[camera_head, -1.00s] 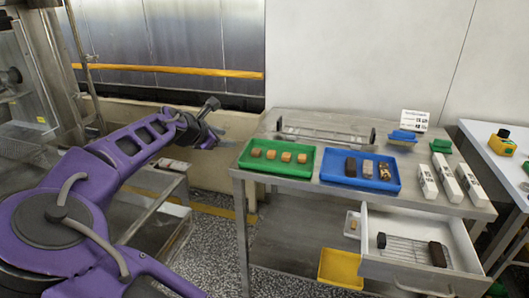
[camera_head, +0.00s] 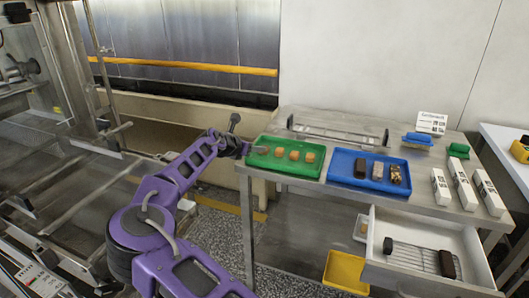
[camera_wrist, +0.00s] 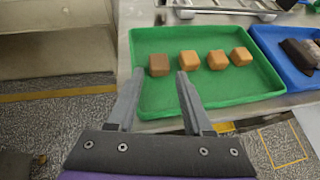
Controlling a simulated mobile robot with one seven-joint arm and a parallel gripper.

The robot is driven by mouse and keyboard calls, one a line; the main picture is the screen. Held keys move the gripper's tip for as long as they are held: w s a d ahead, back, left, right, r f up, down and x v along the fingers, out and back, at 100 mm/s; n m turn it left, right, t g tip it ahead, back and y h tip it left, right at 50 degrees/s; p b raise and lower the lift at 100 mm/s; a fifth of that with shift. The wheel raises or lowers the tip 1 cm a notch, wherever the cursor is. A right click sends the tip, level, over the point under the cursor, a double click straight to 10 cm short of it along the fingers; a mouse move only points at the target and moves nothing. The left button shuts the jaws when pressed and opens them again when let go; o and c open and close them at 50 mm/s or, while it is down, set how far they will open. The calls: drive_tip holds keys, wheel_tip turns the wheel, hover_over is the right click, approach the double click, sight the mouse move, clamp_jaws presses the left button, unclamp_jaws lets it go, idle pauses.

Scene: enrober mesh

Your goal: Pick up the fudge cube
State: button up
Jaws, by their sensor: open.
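Several tan fudge cubes stand in a row in the green tray (camera_head: 318,170) on the metal table. In the wrist view the leftmost fudge cube (camera_wrist: 159,65) lies ahead of my gripper (camera_wrist: 158,82), roughly in line with the gap between the fingers. The other cubes, such as the rightmost one (camera_wrist: 241,56), sit to its right. My gripper is open and empty, with its fingertips over the tray's near left part, apart from the cubes. In the head view my gripper (camera_head: 253,150) is at the tray's left edge.
A blue tray (camera_head: 333,179) with several dark and speckled pieces stands to the right. A metal rack (camera_head: 338,134) lies behind the trays. White cartons (camera_head: 464,184) stand at the table's right. An open drawer (camera_head: 392,276) and a yellow bin (camera_head: 345,270) are below the front edge.

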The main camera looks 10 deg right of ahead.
drive_tip(key=shift+b+x, duration=0.3)
drive_tip(key=shift+x, duration=3.2)
drive_tip(key=shift+a, duration=0.1)
drive_tip(key=shift+c, duration=0.2)
drive_tip(key=c, duration=0.7)
